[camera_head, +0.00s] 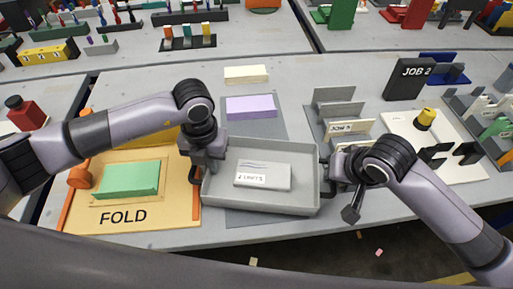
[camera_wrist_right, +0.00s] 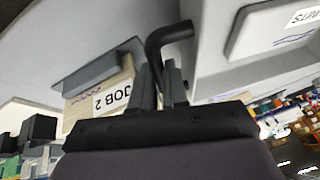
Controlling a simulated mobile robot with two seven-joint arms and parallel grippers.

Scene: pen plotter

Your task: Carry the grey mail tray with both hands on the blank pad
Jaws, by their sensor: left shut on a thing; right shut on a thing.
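The grey mail tray (camera_head: 230,203) is in the middle of the head view, with a pale block (camera_head: 263,177) labelled "2 UNITS" inside. Part of the tray also shows at the right of the right wrist view (camera_wrist_right: 215,80). A flat grey pad (camera_head: 252,218) shows in front of and behind the tray; I cannot tell whether the tray touches it. My left gripper (camera_head: 196,172) is at the tray's left end, shut on its dark handle. My right gripper (camera_wrist_right: 160,78) is shut on the dark right handle (camera_wrist_right: 168,36); the arm partly hides that end in the head view.
An orange FOLD board (camera_head: 165,215) with a green pad (camera_head: 130,179) lies left. A purple block (camera_head: 251,107) and cream block (camera_head: 246,74) lie behind the tray. A grey rack (camera_head: 338,96) stands behind right, near a white board (camera_head: 458,165) with a yellow-topped item.

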